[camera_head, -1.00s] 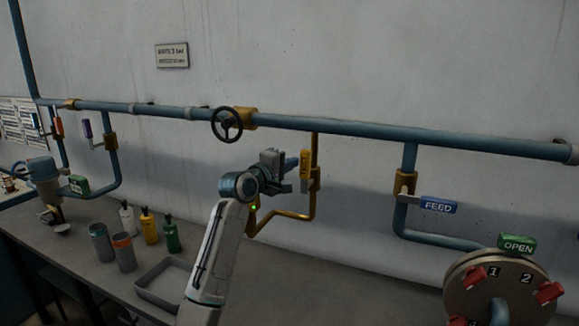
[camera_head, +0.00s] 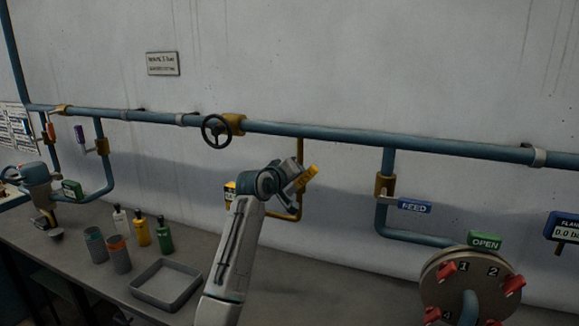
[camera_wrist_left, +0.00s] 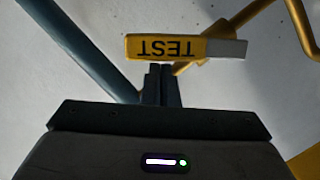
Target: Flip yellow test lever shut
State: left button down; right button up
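The yellow test lever (camera_head: 304,180) is tilted diagonally in the head view, beside the yellow branch pipe (camera_head: 300,205). In the left wrist view the lever (camera_wrist_left: 165,47) lies across the picture, its TEST label upside down, with a grey end at right. My left gripper (camera_head: 290,172) is at the lever in the head view, its fingertips not clear there. In the left wrist view the left gripper's fingers (camera_wrist_left: 162,72) are together, tips right at the lever's lower edge; whether they touch it I cannot tell. My right gripper is not in view.
A blue main pipe (camera_head: 350,137) runs along the wall with a black handwheel (camera_head: 216,131). The blue FEED lever (camera_head: 414,207) and a round numbered plate (camera_head: 470,290) are to the right. Bottles, cups and a grey tray (camera_head: 166,285) stand on the bench at left.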

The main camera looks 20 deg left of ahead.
aim_at(310, 179)
pick_arm(q)
jog(key=shift+s+d+f+m+y+p, duration=0.1)
jog(key=shift+d+f+m+y+p, duration=0.35)
jog(key=shift+d+m, duration=0.75)
jog(key=shift+d+f+m+y, duration=0.35)
jog(key=shift+d+f+m, duration=0.1)
jog(key=shift+f+m, duration=0.25)
jog(key=shift+s+d+f+m+y, duration=0.1)
jog(key=shift+d+f+m+y, duration=0.15)
jog(key=shift+d+f+m, duration=0.4)
jog(key=shift+s+d+f+m+y, duration=0.1)
jog(key=shift+d+f+m+y, duration=0.2)
jog(key=shift+f+m, duration=0.5)
jog(key=shift+f, duration=0.15)
